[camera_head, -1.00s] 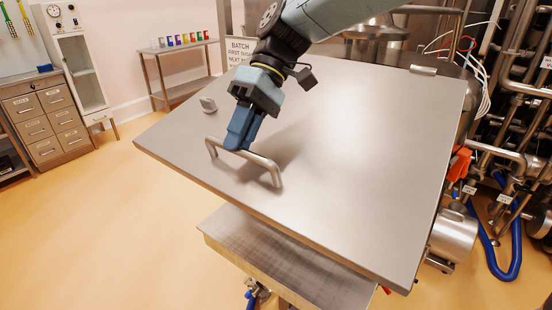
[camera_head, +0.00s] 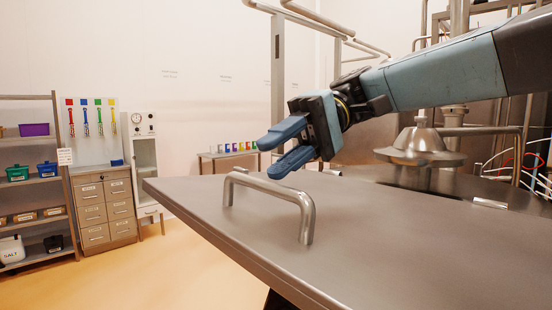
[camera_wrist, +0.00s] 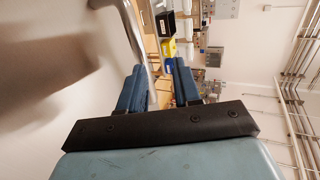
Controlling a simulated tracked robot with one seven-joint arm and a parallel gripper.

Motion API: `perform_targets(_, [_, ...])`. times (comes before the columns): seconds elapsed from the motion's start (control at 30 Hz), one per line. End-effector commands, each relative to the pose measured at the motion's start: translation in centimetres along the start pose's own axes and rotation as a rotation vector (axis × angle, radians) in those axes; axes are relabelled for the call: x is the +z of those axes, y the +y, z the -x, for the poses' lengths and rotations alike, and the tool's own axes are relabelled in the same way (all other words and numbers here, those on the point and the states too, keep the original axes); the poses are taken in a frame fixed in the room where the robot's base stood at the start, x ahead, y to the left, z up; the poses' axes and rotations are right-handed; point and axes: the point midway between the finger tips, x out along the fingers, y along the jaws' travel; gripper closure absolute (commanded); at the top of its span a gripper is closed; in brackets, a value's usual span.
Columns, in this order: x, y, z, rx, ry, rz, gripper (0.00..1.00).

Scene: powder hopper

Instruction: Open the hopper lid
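The hopper lid (camera_head: 400,235) is a broad, flat brushed-steel panel across the lower right of the head view. I cannot tell from this angle whether it is raised at all. Its bent-bar handle (camera_head: 268,185) stands up near the left part of the lid. The handle also shows in the wrist view (camera_wrist: 136,38), running down toward the gap between my fingers. My gripper (camera_head: 268,154) is just above and behind the handle bar in the head view, its two blue fingers spread. In the wrist view the fingers (camera_wrist: 160,88) are apart, with nothing clearly clamped between them.
A steel hinge piece (camera_head: 490,203) sits at the lid's far right edge. A cone-shaped steel fitting (camera_head: 420,146) and pipework stand behind the lid. A drawer cabinet (camera_head: 104,208), a shelf rack (camera_head: 36,180) and a small side table (camera_head: 229,154) stand at the back left. Floor on the left is clear.

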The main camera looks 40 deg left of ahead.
Motion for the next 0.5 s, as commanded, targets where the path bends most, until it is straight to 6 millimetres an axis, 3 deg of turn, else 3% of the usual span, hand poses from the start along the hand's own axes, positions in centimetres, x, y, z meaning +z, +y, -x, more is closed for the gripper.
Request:
perform_targets(0.1, [-0.3, 0.0, -0.2, -0.002, -0.007, 0.003, 0.58])
perform_targets(0.33, [-0.4, -0.2, -0.6, -0.003, -0.016, 0.007, 0.58])
perform_targets(0.5, [-0.5, -0.2, 0.7, -0.004, -0.016, 0.007, 0.58])
